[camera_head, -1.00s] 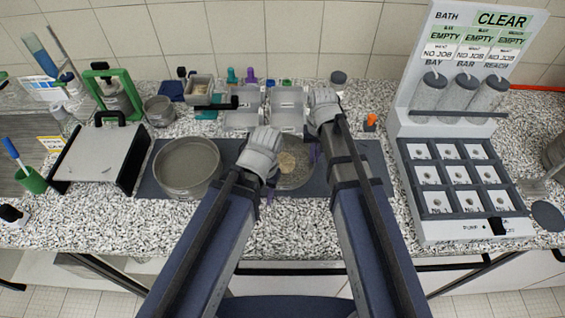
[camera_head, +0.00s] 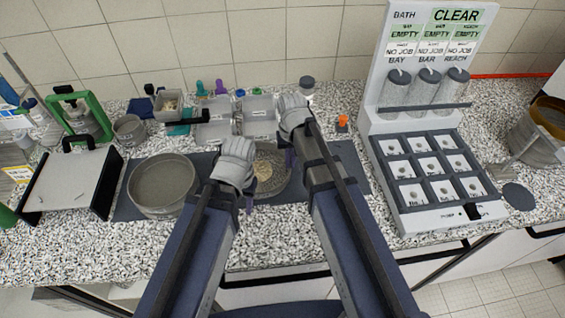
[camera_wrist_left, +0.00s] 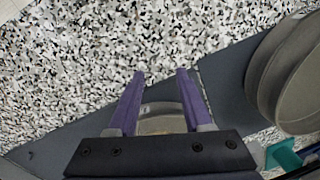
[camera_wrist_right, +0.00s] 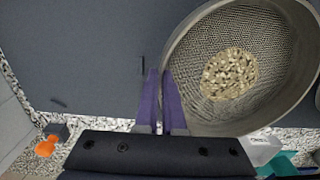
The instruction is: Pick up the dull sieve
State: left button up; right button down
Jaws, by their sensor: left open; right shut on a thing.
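A round dull grey mesh sieve (camera_head: 279,186) with a patch of pale grains stands on the dark mat, between my two grippers. My right gripper (camera_head: 288,159) is shut on its rim at the right side. In the right wrist view the purple fingers (camera_wrist_right: 165,88) pinch the wall of this sieve (camera_wrist_right: 283,92). My left gripper (camera_head: 246,201) is open at the left side of the sieve. In the left wrist view its fingers (camera_wrist_left: 161,76) are spread, with part of a round rim (camera_wrist_left: 160,110) low between them; I cannot tell whether they touch it.
Clear trays (camera_head: 259,107) are behind. A white rack (camera_head: 440,205) with vials is at right. A brass-coloured sieve (camera_head: 550,112) sits at far right. The front counter is clear.

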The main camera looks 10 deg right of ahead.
pick_arm(q)
notch_tip(320, 180, up, 10)
jog(key=p, duration=1)
pick_arm(e)
notch_tip(320, 180, up, 10)
pick_arm(q)
notch_tip(320, 180, down, 7)
jog(key=b, duration=0.7)
pick_arm(e)
notch_tip(320, 180, down, 7)
pick_arm(q)
jog(key=shift+r, duration=0.1)
pick_arm(e)
jog(key=shift+r, duration=0.1)
